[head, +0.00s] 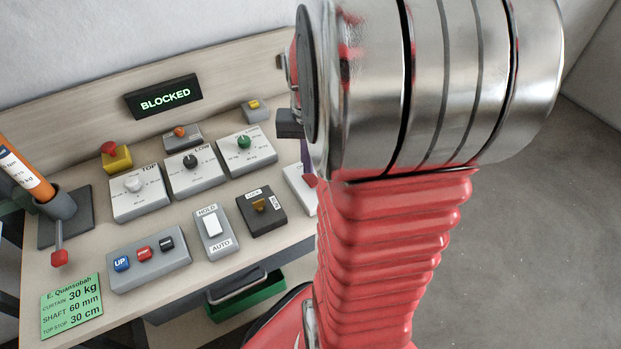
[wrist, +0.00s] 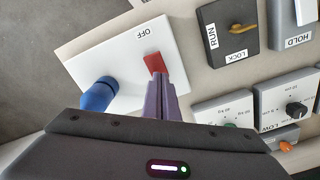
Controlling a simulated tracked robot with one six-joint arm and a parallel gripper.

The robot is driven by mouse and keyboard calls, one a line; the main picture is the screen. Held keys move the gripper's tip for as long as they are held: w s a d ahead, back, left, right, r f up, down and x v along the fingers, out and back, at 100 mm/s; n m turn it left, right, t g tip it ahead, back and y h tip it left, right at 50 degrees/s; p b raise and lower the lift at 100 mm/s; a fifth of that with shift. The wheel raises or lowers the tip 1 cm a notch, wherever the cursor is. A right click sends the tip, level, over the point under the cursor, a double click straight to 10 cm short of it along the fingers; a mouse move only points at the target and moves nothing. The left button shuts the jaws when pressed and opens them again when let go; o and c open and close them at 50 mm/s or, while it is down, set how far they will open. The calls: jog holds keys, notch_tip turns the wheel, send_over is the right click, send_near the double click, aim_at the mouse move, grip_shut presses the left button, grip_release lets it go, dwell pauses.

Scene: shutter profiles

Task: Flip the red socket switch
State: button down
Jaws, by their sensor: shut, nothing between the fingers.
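The red switch (wrist: 154,62) sits on a white socket plate (wrist: 125,52) marked OFF, beside a blue plug (wrist: 98,95). My gripper (wrist: 160,80) is shut and empty, its purple fingertips right at the lower end of the switch in the wrist view. Whether they touch it I cannot tell.
A dark key-switch box (head: 262,212) with RUN and LOCK labels stands beside the socket. Grey dial boxes (head: 246,148), a HOLD/AUTO rocker (head: 213,226) and a button box (head: 148,262) share the bench. A display (head: 164,97) reads BLOCKED.

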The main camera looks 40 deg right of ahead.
aim_at(307, 179)
jog(key=shift+r, duration=2.85)
jog(key=shift+s+a+f+n, duration=0.4)
jog(key=shift+a+f+n, duration=0.1)
jog(key=shift+a, duration=0.15)
jog(key=s+a+r+n+t, duration=0.1)
jog(key=a+r+n+t, duration=0.1)
jog(key=a, duration=0.9)
jog(key=s+a+r+n+t, duration=0.2)
jog(key=a+r+n, duration=0.3)
jog(key=a, duration=0.6)
jog(key=shift+s+a+r+n+t, duration=0.15)
jog(key=shift+r+n+t, duration=0.15)
jog(key=shift+n+t, duration=0.4)
